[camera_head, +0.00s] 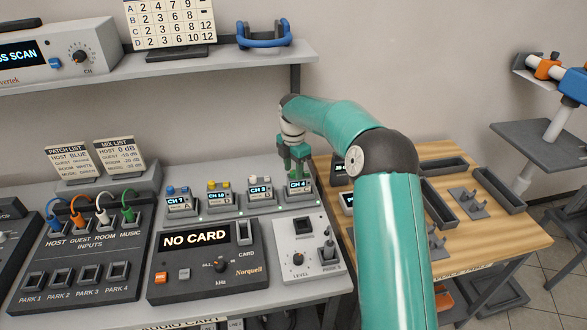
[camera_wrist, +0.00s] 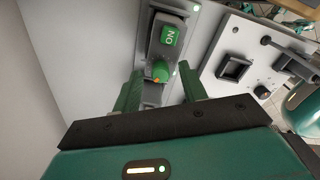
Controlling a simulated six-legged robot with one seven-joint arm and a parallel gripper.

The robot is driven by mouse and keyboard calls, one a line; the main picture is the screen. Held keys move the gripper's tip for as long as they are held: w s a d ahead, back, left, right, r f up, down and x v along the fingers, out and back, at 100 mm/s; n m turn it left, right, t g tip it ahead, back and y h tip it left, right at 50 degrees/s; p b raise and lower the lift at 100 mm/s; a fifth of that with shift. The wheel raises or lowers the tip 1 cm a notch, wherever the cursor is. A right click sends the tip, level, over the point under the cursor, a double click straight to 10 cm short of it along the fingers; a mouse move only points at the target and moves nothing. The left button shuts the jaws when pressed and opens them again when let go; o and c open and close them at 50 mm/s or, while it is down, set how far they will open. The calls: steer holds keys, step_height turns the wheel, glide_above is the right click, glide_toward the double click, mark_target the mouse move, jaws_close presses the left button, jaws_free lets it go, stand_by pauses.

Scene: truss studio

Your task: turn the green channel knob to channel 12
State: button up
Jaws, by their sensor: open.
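The green channel knob (camera_wrist: 160,70) shows in the wrist view, with a small orange mark on its lower edge. In the head view my gripper (camera_head: 293,168) points down over the rightmost small unit (camera_head: 299,187), whose display reads "CH 4". The gripper hides the knob there.
A "NO CARD" console (camera_head: 205,265) and a level panel (camera_head: 303,250) lie in front. A shelf (camera_head: 200,67) runs behind.

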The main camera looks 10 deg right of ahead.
steer(key=shift+f, duration=0.15)
jaws_close()
stand_by(0.4)
